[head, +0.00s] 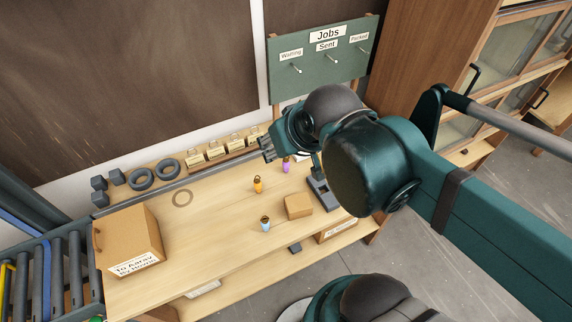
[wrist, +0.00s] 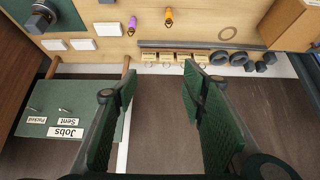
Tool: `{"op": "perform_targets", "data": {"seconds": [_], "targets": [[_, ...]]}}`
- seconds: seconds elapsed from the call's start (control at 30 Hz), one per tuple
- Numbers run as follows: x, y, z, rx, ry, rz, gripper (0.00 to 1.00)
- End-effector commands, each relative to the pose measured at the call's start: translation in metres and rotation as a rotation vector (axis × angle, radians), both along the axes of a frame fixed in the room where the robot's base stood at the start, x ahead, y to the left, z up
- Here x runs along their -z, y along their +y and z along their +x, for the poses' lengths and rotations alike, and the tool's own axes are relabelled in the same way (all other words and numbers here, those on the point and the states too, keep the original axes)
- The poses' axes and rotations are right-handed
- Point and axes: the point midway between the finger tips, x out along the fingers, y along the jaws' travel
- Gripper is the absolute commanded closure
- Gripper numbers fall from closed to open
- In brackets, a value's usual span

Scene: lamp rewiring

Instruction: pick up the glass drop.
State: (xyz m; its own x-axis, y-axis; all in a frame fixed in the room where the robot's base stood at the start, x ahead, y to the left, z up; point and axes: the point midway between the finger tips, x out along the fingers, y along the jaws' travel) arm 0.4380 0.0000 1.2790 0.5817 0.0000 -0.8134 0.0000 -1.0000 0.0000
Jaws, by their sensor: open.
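Three small drop-shaped pieces with dark tops stand on the wooden bench (head: 150,290): an orange one (head: 258,185), a purple one (head: 286,164) and a light blue one (head: 265,223). I cannot tell which is the glass drop. The wrist view shows the orange one (wrist: 168,17) and the purple one (wrist: 132,25) near its top edge; the blue one is out of that view. My gripper (head: 266,149) is above the back of the bench, apart from all three. In the wrist view my gripper (wrist: 160,76) is open, with nothing between its fingers.
A cardboard box (head: 128,240) stands at the bench's left end. A small wooden block (head: 298,206) and a grey device (head: 322,194) stand right of the drops. Dark rings (head: 141,179) and several tagged blocks (head: 215,150) line the back. A green Jobs board (head: 322,62) rises behind.

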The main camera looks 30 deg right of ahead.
Motion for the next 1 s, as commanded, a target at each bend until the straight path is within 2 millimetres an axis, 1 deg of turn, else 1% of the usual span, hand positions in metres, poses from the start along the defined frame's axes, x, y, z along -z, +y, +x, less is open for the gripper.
{"op": "perform_targets", "data": {"seconds": [0.13,0.17,0.2,0.47,0.63,0.77,0.87,1.0], "targets": [[0.000,0.000,0.000,0.000,0.000,0.000,0.58],[0.000,0.000,0.000,0.000,0.000,0.000,0.62],[0.000,0.000,0.000,0.000,0.000,0.000,0.63],[0.000,0.000,0.000,0.001,0.000,0.001,0.63],[0.004,0.001,0.001,0.014,0.009,0.013,0.63],[0.014,0.004,0.003,0.051,0.030,0.041,0.63],[0.025,0.007,0.005,0.095,0.056,0.074,0.63],[0.045,0.012,0.008,0.179,0.104,0.132,0.63]]}}
